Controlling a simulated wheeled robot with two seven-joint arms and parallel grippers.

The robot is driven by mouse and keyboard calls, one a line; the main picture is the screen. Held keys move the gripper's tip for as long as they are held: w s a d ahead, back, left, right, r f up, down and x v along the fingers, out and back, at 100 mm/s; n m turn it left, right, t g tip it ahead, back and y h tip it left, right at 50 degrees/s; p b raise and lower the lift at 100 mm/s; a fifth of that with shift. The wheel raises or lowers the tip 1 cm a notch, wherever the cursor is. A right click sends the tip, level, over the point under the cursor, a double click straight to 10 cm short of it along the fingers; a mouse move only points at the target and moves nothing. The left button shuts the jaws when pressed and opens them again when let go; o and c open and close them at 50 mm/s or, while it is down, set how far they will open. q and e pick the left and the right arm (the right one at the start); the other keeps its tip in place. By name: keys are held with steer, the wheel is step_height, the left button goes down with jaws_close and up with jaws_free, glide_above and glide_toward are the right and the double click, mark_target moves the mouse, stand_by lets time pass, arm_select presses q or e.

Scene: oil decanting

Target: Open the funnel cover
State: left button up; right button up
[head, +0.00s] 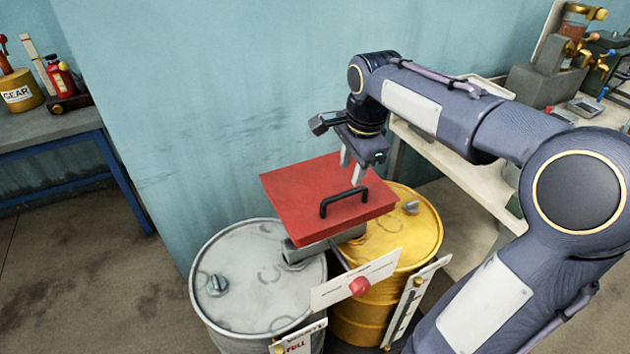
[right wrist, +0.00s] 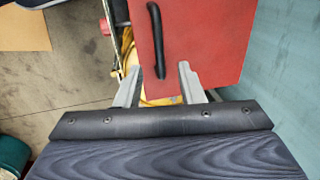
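The red funnel cover (head: 310,198) lies shut, as a flat lid, over the grey funnel box (head: 318,246) on top of the drums. Its black handle (head: 343,200) stands on the side nearer me. My right gripper (head: 352,176) hangs just above the cover, behind the handle in the head view. In the right wrist view, its two fingers (right wrist: 158,82) are spread apart, with the lower end of the handle (right wrist: 156,40) showing between and beyond their tips. I cannot tell whether they touch it. My left gripper is out of view.
A grey drum (head: 245,262) and a yellow drum (head: 420,225) stand under the funnel. A white label plate with a red knob (head: 359,286) is in front. A workbench (head: 45,130) is at left, another bench (head: 450,170) behind my right arm. A blue wall rises behind.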

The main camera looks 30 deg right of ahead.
mark_target(346, 193)
steer(key=f, duration=0.4)
steer(key=w+f, duration=0.1)
steer(key=f, duration=0.2)
steer(key=shift+w+d, duration=0.1)
steer(key=shift+c, duration=0.4)
jaws_close()
